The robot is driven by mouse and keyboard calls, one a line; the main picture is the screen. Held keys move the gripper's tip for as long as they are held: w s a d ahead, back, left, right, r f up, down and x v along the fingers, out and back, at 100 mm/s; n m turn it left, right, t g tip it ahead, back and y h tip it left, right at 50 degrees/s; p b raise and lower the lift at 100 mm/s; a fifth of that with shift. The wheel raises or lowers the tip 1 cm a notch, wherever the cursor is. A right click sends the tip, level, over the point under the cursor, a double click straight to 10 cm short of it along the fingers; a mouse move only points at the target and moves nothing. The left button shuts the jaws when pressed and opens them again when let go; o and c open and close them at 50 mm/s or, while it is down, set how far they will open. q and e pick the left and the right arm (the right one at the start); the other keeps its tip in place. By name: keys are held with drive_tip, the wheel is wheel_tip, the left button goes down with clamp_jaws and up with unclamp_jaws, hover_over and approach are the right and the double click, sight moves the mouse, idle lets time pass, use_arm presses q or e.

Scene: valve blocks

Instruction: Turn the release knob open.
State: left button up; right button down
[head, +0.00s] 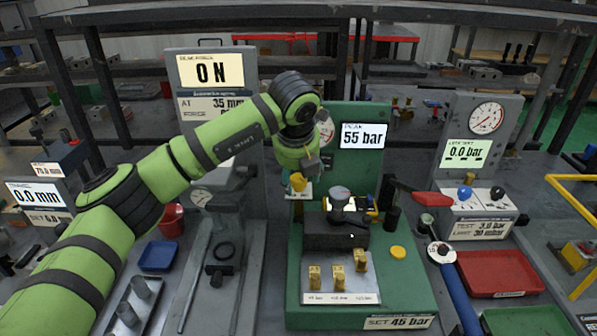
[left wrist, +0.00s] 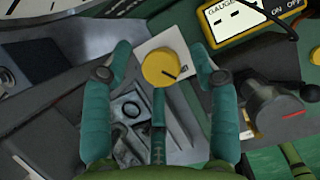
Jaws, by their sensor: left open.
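The release knob appears to be the yellow round knob (head: 298,182), beside a small white label plate on the green press stand. In the left wrist view the yellow knob (left wrist: 160,68) shows from above, with a dark pointer line toward its lower right edge. My left gripper (head: 303,168) is just above the knob in the head view, partly hiding it. Nothing is held. My right gripper is not in view.
The green stand carries a 55 bar display (head: 363,135), a dark block with a valve body (head: 345,208) and several brass pieces (head: 338,276). In the left wrist view a dark cylinder with a red mark (left wrist: 280,108) and a gauge box (left wrist: 250,15) stand right of the fingers.

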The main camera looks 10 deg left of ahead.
use_arm(q)
drive_tip(key=shift+f, duration=0.1)
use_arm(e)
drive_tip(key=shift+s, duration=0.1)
use_arm(q)
drive_tip(key=c, duration=1.1)
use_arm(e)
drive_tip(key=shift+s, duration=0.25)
